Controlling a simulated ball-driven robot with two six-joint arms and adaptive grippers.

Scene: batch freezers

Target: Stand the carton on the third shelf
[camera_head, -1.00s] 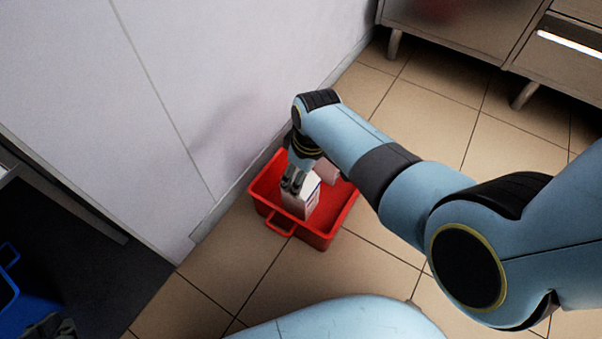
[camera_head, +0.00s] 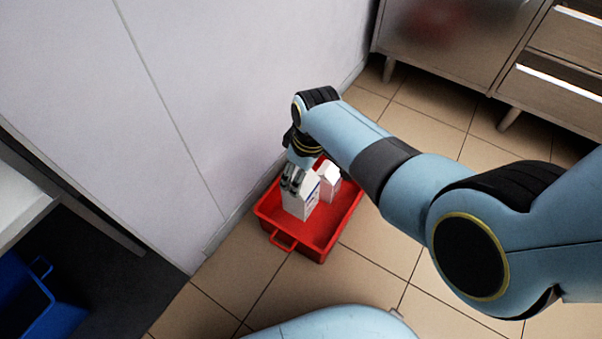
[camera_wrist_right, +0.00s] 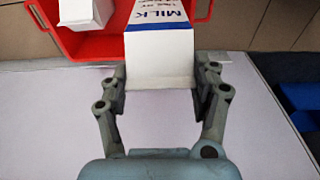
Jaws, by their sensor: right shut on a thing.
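My right gripper (camera_head: 292,180) is shut on a white milk carton (camera_head: 299,207), gripping its top from above. The carton is upright over the red crate (camera_head: 318,240) and appears to be lifted a little off its floor. In the right wrist view the fingers (camera_wrist_right: 162,85) press on both sides of the carton (camera_wrist_right: 160,65), which shows blue MILK lettering. A second white carton (camera_head: 329,178) stands in the crate behind it. A pale shelf-like surface (camera_head: 18,205) shows at the left edge; I cannot tell which shelf it is. My left gripper is out of view.
A smooth light grey wall or panel (camera_head: 230,90) rises close behind the crate. A blue crate (camera_head: 35,310) sits at the lower left on a dark surface. Steel cabinets (camera_head: 440,40) stand at the upper right. Tiled floor (camera_head: 370,265) is clear in front of the red crate.

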